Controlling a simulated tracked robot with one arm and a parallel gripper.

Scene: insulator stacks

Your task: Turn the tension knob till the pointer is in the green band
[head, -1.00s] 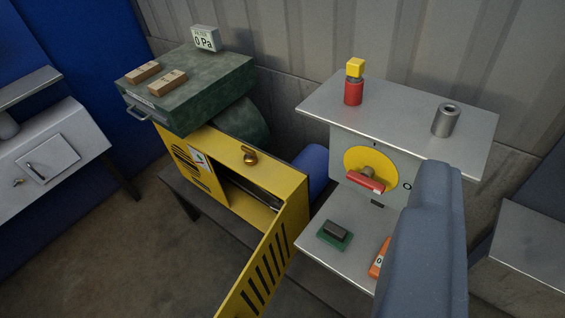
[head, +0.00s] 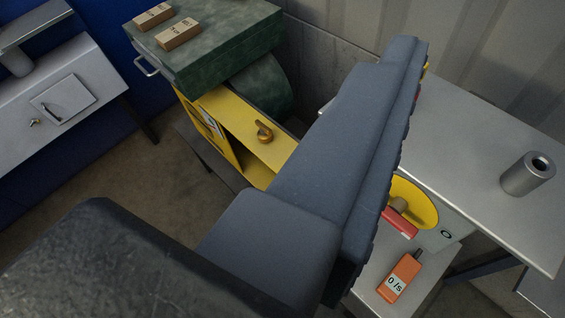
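A brass knob (head: 264,131) stands on the yellow cabinet (head: 232,112), at the centre left of the head view. A small white plate (head: 211,122) on the cabinet's front shows at a steep angle; I cannot make out a pointer or a green band on it. My gripper (head: 385,90) shows as a long blue-grey part with a ridged edge, reaching from bottom centre to upper right. It is right of the knob in the picture and hides the cabinet's right side. I see nothing held, and its opening cannot be judged.
A green case (head: 215,48) bearing wooden blocks (head: 178,34) stands behind the cabinet. At right are a grey bench (head: 470,140) with a metal cylinder (head: 527,173), a yellow disc with a red handle (head: 400,222), and an orange meter (head: 399,279). A grey desk (head: 85,95) is at left.

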